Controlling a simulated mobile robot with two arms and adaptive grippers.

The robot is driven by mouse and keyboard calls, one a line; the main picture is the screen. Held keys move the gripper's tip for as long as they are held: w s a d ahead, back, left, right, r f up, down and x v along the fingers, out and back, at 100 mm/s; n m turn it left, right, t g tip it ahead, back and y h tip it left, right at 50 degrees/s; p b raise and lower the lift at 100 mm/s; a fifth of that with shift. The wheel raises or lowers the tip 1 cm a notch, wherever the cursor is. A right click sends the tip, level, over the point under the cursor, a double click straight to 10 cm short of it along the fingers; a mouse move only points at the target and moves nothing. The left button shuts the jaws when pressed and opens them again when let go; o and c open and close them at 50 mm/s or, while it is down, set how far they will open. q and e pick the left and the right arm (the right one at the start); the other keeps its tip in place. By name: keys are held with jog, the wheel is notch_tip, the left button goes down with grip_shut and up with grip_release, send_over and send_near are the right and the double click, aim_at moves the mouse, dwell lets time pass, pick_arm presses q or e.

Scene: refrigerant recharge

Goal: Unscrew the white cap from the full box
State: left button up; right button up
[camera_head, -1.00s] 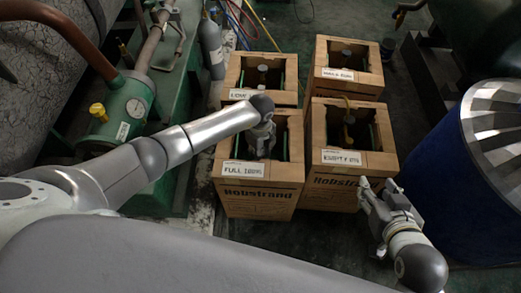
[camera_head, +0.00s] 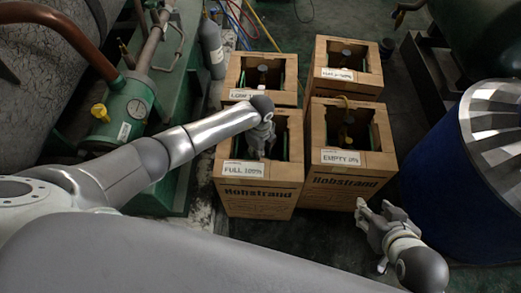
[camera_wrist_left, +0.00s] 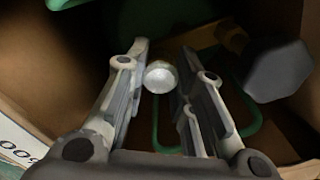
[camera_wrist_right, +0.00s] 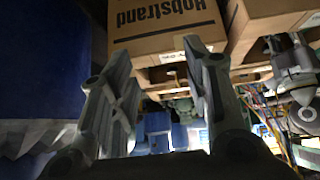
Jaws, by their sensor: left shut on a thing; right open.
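The full box (camera_head: 254,200), a brown carton labelled FULL 100%, stands at the front left of the group of cartons, open at the top. My left gripper (camera_head: 264,143) reaches down into its opening from the left. In the left wrist view a small round white cap (camera_wrist_left: 160,76) sits between the tips of my left gripper (camera_wrist_left: 158,68), which is shut on it. What lies under the cap is hidden. My right gripper (camera_head: 375,208) is open and empty, in front of the carton labelled EMPTY; it also shows in the right wrist view (camera_wrist_right: 157,65).
The EMPTY carton (camera_head: 345,186) stands right of the full box, and two more cartons (camera_head: 349,72) (camera_head: 235,82) stand behind. A big blue drum (camera_head: 450,190) is at the right. A gauge (camera_head: 130,108) and pipes are at the left. Floor shows between cartons and drum.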

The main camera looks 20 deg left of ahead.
dwell(0.4)
pick_arm(q)
jog(key=shift+n+p, duration=0.35)
jog(key=shift+n, duration=0.65)
jog(key=shift+r+p, duration=0.15)
jog(key=shift+p, duration=0.25)
jog(key=shift+r, duration=0.25)
jog(key=shift+r+p, duration=1.05)
jog(key=shift+p, duration=0.25)
pick_arm(e)
jog(key=shift+s+d+g+h, duration=0.5)
jog(key=shift+s+d+g, duration=0.8)
jog(key=shift+s+g, duration=1.8)
pick_arm(q)
jog(key=shift+f, duration=0.1)
jog(key=shift+r+p, duration=0.35)
jog(key=shift+r, duration=0.05)
jog(key=shift+r+p, duration=0.7)
jog(key=shift+r, duration=0.05)
pick_arm(e)
notch_tip(320, 180, down, 10)
jog(key=t, duration=0.1)
jog(key=shift+a, duration=0.2)
